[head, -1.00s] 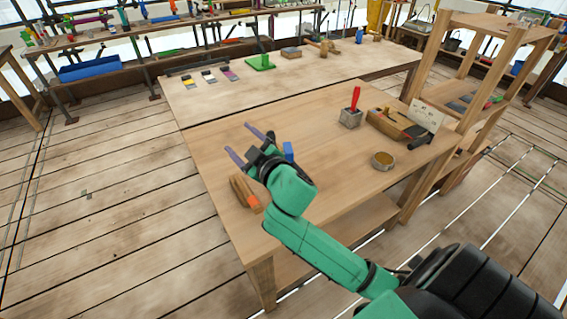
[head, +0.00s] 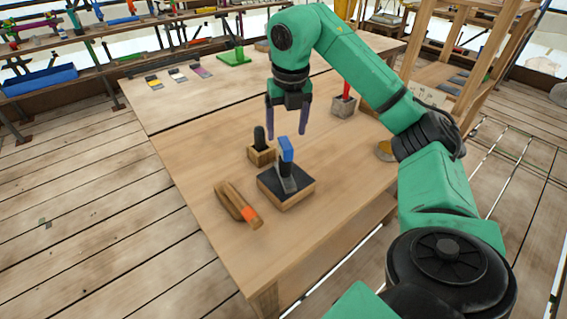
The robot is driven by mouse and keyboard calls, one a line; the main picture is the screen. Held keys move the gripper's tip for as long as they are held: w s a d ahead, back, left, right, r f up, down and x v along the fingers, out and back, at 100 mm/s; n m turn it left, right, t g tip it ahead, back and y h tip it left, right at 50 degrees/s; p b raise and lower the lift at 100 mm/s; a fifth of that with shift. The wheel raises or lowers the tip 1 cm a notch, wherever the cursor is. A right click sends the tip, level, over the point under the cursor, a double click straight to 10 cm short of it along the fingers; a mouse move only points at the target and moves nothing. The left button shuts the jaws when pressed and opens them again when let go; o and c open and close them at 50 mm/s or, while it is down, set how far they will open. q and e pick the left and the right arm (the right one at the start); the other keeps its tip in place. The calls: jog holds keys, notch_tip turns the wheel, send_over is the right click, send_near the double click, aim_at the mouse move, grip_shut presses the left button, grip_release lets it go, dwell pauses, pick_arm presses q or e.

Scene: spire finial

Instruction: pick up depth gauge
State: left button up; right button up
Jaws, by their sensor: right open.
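My right gripper (head: 287,130) points down, open and empty, above the near table. Its two purple fingers are apart. Below it, a dark upright tool with a blue top (head: 287,152) stands on a square wooden block with a dark top (head: 290,196). Just behind and left, a small black rounded piece (head: 259,138) stands in a small wooden block (head: 261,157). I cannot tell for certain which of these is the depth gauge. The gripper does not appear to touch either one. My left gripper is out of view.
A wooden piece with an orange end (head: 238,204) lies at the table's left front. Behind my arm are a grey holder with a red tool (head: 344,105) and a round tin (head: 385,151), partly hidden. A green stand (head: 234,57) and small cards sit on the far table.

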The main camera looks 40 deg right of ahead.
aim_at(285, 155)
jog(key=f, duration=0.6)
jog(key=w+f+p, duration=0.1)
jog(key=f, duration=0.2)
jog(key=shift+d, duration=0.25)
jog(key=shift+w+f, duration=0.1)
jog(key=shift+f, duration=0.2)
grip_shut()
